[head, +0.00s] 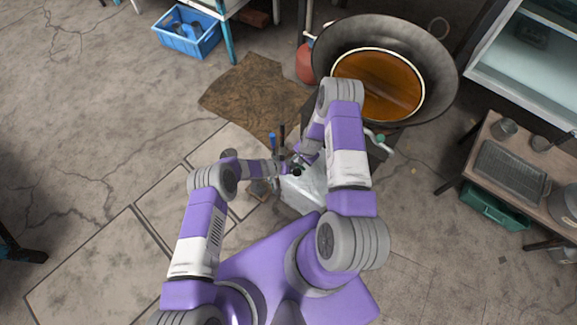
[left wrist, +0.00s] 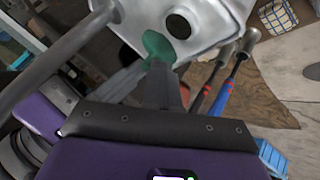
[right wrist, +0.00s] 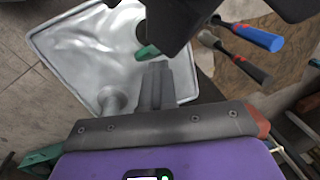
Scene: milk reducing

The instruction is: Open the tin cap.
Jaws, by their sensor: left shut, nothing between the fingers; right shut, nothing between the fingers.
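The silver tin (head: 304,192) stands in front of me, below both forearms. The left wrist view shows its top (left wrist: 212,18) with a round dark opening. The green cap (left wrist: 157,46) lies beside that opening, apart from the hole, at my left fingertips; whether it is still attached is unclear. My left gripper (left wrist: 160,72) is shut and empty. In the right wrist view my right gripper (right wrist: 155,72) is shut and empty over the tin's top (right wrist: 75,50), with the green cap (right wrist: 147,52) just beyond its tips. The dark left gripper hides the opening there.
A large wok (head: 435,75) of brown liquid stands behind my right arm. A blue crate (head: 187,34) sits at the back, and a wooden table (head: 480,165) stands at right.

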